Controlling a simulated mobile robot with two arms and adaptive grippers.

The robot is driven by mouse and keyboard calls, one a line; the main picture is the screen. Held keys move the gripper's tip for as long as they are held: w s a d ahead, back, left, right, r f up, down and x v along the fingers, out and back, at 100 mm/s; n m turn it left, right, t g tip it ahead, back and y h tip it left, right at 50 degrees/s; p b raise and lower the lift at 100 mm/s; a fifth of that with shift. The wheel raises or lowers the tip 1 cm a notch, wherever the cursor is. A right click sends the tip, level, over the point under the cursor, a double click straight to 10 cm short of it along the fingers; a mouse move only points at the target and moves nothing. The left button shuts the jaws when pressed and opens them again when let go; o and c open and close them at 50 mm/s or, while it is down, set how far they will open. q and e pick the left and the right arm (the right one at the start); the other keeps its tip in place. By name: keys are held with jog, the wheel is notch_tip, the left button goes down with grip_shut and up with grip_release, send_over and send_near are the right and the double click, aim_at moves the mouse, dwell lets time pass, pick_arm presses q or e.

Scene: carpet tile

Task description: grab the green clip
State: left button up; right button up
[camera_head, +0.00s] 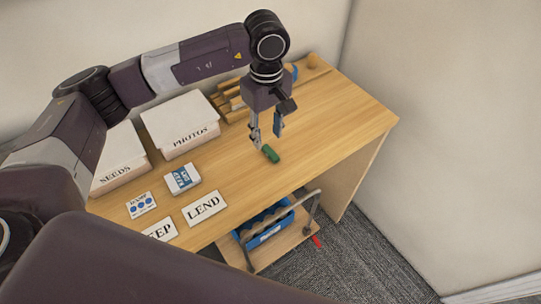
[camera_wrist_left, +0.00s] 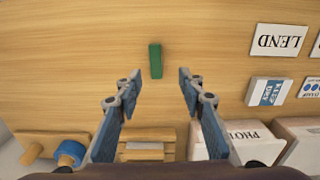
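The green clip (camera_head: 270,154) lies on the wooden table, just below my left gripper in the head view. It also shows in the left wrist view (camera_wrist_left: 155,61) as a small upright green bar ahead of the fingertips, roughly midway between them. My left gripper (camera_head: 266,132) is open and empty above the table, pointing down. The gap in height between fingertips and clip is hard to tell. My right gripper is in neither view.
On the table (camera_head: 330,120) stand white boxes marked SEEDS (camera_head: 117,172) and PHOTOS (camera_head: 182,130), a small blue-and-white box (camera_head: 182,179), and LEND (camera_head: 204,208) and other cards. Wooden pieces (camera_head: 232,98) stand behind the gripper. A blue crate (camera_head: 262,226) sits below. The table's right side is clear.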

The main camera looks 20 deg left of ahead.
aim_at(270, 152)
pick_arm(q)
jog(key=shift+w+d+f+p, duration=0.1)
jog(key=shift+f+p, duration=0.35)
jog(key=shift+f, duration=0.4)
jog(key=f, duration=0.1)
jog(key=f+p, duration=0.2)
jog(key=f, duration=0.1)
jog(key=shift+d+f, duration=0.1)
jog(key=shift+d, duration=0.2)
jog(key=shift+w+f, duration=0.1)
jog(key=shift+f, duration=0.3)
jog(key=shift+c, duration=0.4)
jog(key=c, duration=0.8)
